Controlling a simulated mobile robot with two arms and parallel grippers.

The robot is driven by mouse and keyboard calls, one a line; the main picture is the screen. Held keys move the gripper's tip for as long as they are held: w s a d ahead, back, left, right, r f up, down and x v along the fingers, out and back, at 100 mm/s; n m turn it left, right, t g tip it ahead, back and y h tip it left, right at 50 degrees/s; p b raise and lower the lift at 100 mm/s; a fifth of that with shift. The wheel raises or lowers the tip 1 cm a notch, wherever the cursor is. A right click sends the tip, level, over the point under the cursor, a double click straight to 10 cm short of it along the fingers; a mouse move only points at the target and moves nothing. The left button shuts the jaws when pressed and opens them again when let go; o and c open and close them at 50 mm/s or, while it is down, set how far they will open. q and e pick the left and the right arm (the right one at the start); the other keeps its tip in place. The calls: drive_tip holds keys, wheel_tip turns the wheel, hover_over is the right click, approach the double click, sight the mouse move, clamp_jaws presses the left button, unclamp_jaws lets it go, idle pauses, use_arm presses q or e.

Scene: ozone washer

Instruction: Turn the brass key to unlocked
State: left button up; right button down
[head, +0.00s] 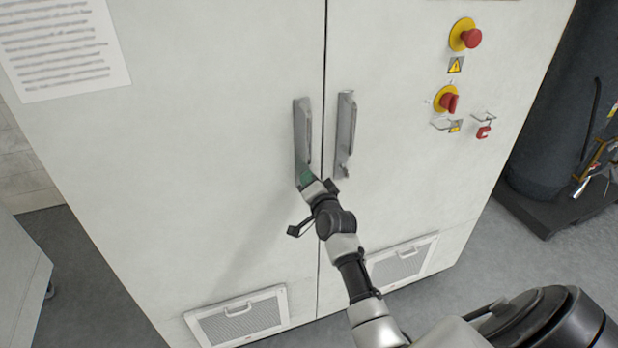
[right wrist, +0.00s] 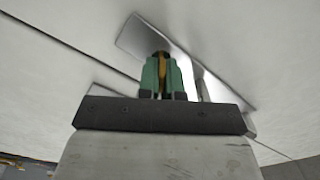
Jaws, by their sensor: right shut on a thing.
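My right gripper (head: 306,178) is at the lower end of the left door handle (head: 302,132) of a white cabinet. In the right wrist view its green fingers (right wrist: 161,76) are shut on the brass key (right wrist: 162,65), a narrow yellow-brown strip between them. The key is in front of the handle's metal plate (right wrist: 138,38). In the head view the key is hidden by the gripper, and its turned angle cannot be told. My left gripper is not in view.
The right door handle (head: 345,135) is close beside, across the door seam. Red knobs on yellow discs (head: 461,35) and a red padlock (head: 484,132) are at the upper right. Vent grilles (head: 240,318) are low on the doors. A dark tank (head: 555,130) stands right of the cabinet.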

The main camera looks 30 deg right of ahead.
drive_tip(key=m, duration=0.6)
drive_tip(key=shift+f+p, duration=0.2)
drive_tip(key=shift+p, duration=0.2)
drive_tip(key=shift+m, duration=0.4)
drive_tip(key=c, duration=1.3)
unclamp_jaws()
drive_tip(key=shift+d, duration=0.1)
drive_tip(key=b+v, duration=0.1)
drive_tip(key=v, duration=1)
drive_tip(key=shift+w, duration=0.1)
